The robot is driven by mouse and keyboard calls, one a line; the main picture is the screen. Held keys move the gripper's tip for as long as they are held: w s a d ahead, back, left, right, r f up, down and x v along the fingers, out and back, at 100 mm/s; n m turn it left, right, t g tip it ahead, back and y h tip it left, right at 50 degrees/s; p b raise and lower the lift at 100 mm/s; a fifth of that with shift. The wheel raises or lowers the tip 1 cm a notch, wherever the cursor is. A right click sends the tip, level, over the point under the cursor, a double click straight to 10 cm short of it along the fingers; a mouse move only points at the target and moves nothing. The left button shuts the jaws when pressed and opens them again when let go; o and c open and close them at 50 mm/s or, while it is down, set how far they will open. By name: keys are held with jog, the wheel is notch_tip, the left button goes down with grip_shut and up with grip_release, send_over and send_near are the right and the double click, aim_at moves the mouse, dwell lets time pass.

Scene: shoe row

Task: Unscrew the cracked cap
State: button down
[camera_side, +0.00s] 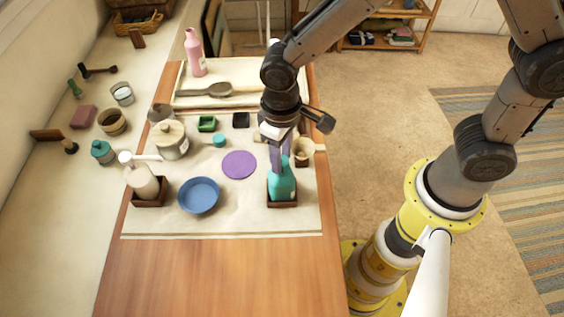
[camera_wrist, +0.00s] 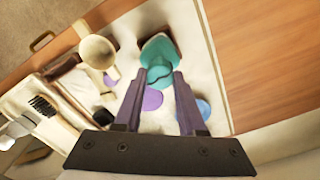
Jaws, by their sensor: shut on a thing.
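A teal bottle (camera_side: 283,187) stands upright in a small square brown tray (camera_side: 284,204) near the right edge of the mat. My gripper (camera_side: 274,168) points down at its top, with its purple fingers closed in there. In the wrist view the teal bottle (camera_wrist: 159,48) lies just beyond and between the fingertips (camera_wrist: 158,76). My gripper is shut on the bottle's top, where the cap is. The fingers and the small size hide the cap's outline, and I cannot make out a crack. A small teal round piece (camera_side: 219,140) lies on the mat farther back.
A purple disc (camera_side: 239,164) and a blue bowl (camera_side: 199,195) lie left of the bottle. A white pump bottle (camera_side: 142,182) and lidded jar (camera_side: 171,141) stand farther left. A beige cup (camera_side: 302,153) stands close behind on the right. The wooden table front (camera_side: 230,275) is clear.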

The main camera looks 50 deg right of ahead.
jog(key=shift+f+n, duration=0.1)
jog(key=shift+n, duration=0.6)
jog(key=shift+r, duration=0.25)
jog(key=shift+r, duration=0.95)
